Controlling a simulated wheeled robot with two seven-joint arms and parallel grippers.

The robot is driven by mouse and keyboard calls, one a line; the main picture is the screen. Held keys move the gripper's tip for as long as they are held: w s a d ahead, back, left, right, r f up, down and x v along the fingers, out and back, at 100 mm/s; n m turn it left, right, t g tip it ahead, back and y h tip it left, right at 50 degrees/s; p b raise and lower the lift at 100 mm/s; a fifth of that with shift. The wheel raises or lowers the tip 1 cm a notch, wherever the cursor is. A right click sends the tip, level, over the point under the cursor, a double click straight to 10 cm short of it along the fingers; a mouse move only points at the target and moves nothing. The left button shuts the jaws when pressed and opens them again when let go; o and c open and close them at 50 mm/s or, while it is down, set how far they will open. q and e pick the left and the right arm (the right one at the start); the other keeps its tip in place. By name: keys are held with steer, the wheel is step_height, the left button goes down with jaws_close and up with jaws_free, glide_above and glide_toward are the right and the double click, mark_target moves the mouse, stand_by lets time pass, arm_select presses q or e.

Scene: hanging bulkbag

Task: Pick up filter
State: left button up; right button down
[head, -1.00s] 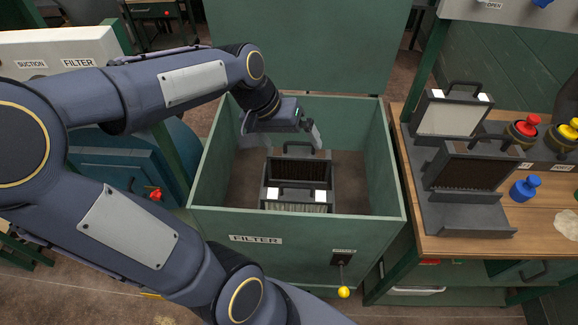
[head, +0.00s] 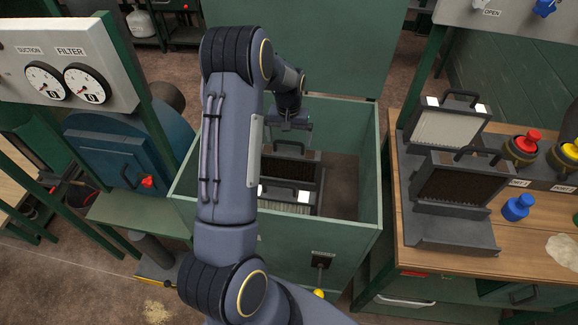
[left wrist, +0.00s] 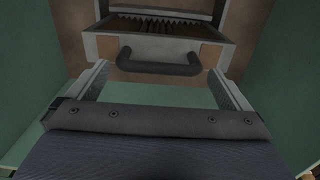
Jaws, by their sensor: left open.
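Two filters sit in the green box (head: 358,222). The rear filter (head: 296,165) has dark pleats and a dark handle. The front filter (head: 284,208) has pale pleats and white corner tabs, and my left arm partly covers its left side. My left gripper (head: 295,128) is open and points down into the box, just above the rear filter's handle. In the left wrist view, a filter handle (left wrist: 158,64) crosses between the open fingertips, apart from both. I cannot tell how deep it is between them. My right gripper is not in view.
The box walls stand close around the gripper, with the raised lid (head: 310,50) behind. Two more filters, one pale (head: 447,128) and one brown (head: 458,185), stand on the wooden bench (head: 535,240) at right. Free floor of the box shows right of the filters.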

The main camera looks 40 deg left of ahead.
mark_target(289, 143)
arm_select(q)
step_height(289, 143, down, 4)
steer(key=shift+r+p, duration=0.2)
steer(key=shift+p, duration=0.15)
steer(key=c, duration=1.2)
steer(key=shift+c, duration=0.4)
steer(key=shift+r, duration=0.15)
